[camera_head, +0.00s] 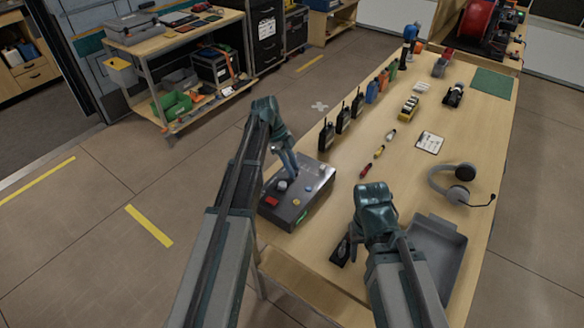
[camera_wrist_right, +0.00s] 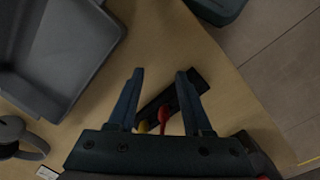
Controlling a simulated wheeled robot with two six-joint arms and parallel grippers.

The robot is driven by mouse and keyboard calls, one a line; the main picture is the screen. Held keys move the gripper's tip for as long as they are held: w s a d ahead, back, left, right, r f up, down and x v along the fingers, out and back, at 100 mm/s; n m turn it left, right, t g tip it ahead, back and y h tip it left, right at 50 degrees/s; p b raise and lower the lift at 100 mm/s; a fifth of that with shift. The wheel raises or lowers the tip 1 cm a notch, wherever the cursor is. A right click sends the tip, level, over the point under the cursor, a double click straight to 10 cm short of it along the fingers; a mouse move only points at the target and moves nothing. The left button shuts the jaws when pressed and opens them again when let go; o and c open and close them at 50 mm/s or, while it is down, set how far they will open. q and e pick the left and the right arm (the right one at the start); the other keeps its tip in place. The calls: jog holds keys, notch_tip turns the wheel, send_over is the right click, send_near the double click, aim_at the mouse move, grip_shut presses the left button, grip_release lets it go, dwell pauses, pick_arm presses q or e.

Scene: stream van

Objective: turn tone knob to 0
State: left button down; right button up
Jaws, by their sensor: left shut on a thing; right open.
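The dark control box (camera_head: 318,181) stands at the table's near left edge. It has a red button (camera_head: 271,201), a yellow button (camera_head: 296,202), a blue button (camera_head: 309,189), a pale knob (camera_head: 282,185) and another light knob (camera_head: 322,168). My left gripper (camera_head: 293,177) reaches down onto the box top and is shut on a knob there, largely hidden by the fingers. I cannot read any label or the knob's angle. My right gripper (camera_wrist_right: 160,75) is open above the table, right of the box in the head view, with nothing between its fingertips.
A small black holder (camera_wrist_right: 192,84) with red and yellow pieces lies below the right gripper. A grey tray (camera_head: 437,245) and a headset (camera_head: 457,185) are to the right. Several radios, including one (camera_head: 326,138), line the left table edge behind the box.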

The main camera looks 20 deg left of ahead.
pick_arm(q)
jog(key=shift+w+m+g+y, duration=0.15)
jog(key=shift+m+g+y, duration=0.2)
jog(key=shift+m, duration=0.95)
jog(key=c, duration=0.7)
grip_release()
jog(key=p+v, duration=0.6)
jog(key=v, duration=0.1)
jog(key=p+v, duration=0.6)
jog(key=v, duration=0.1)
jog(key=shift+w+a+f+p, duration=0.1)
jog(key=shift+w+f+p, duration=0.1)
jog(key=shift+p, duration=0.2)
pick_arm(e)
notch_tip(320, 180, up, 13)
jog(key=shift+f, duration=0.15)
